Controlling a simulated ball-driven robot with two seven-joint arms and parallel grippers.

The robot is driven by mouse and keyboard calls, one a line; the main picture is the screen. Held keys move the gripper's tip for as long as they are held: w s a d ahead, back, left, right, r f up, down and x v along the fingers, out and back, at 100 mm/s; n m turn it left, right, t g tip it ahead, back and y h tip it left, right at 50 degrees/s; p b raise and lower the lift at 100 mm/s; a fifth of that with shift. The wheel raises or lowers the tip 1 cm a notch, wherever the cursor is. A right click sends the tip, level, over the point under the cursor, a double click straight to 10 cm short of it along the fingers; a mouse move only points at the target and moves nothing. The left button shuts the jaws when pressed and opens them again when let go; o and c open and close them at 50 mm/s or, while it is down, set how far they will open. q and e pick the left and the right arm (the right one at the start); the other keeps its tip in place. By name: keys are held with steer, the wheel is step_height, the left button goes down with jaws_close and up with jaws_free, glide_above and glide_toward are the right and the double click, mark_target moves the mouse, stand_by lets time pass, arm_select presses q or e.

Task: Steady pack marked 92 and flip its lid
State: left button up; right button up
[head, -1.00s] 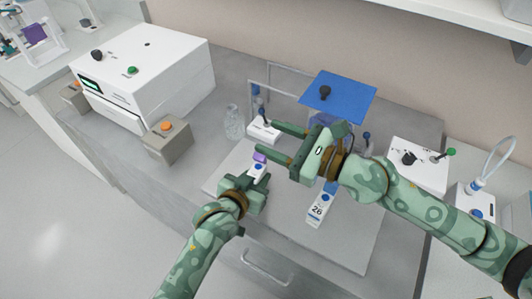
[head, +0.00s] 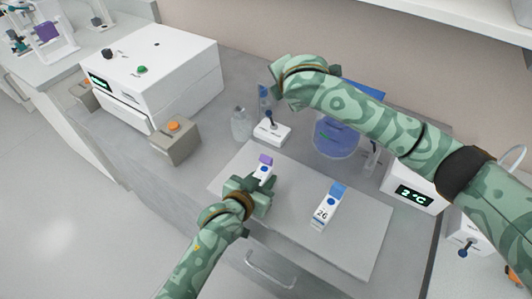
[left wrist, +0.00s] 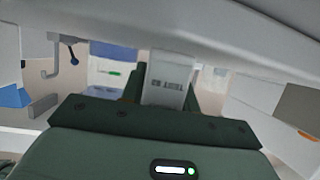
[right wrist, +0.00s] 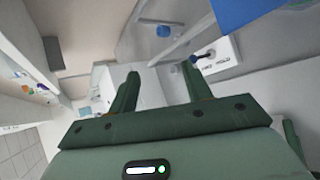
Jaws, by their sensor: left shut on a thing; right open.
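A small white pack with a purple lid (head: 265,160) stands at the left of the pale board. Its number is not readable. My left gripper (head: 259,184) is shut around its body; the left wrist view shows the white pack (left wrist: 167,78) between the fingers. I cannot tell whether its lid is shut. A second white pack (head: 325,211), marked 26, with a blue lid, lies to the right on the board, apart from both grippers. My right gripper (right wrist: 160,88) is open and empty, raised behind the board; in the head view its fingers are mostly hidden.
The pale board (head: 350,244) has free room around the packs. Behind it stand a small white switch box (head: 271,133), a clear bottle (head: 239,125) and a bluish round vessel (head: 335,138). A large white machine (head: 160,75) and a grey box with orange button (head: 175,141) stand left.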

steer(key=s+a+f+n+g, duration=0.1)
steer(key=s+a+n+g, duration=0.15)
steer(key=s+g, duration=0.35)
steer(key=r+n+g+h, duration=0.1)
steer(key=r+n+g, duration=0.15)
steer(key=g, duration=0.25)
glide_above(266, 157)
steer(key=shift+n, duration=0.4)
step_height(266, 157, down, 12)
steer(key=shift+f, duration=0.1)
steer(key=shift+t, duration=0.3)
steer(key=c, duration=1)
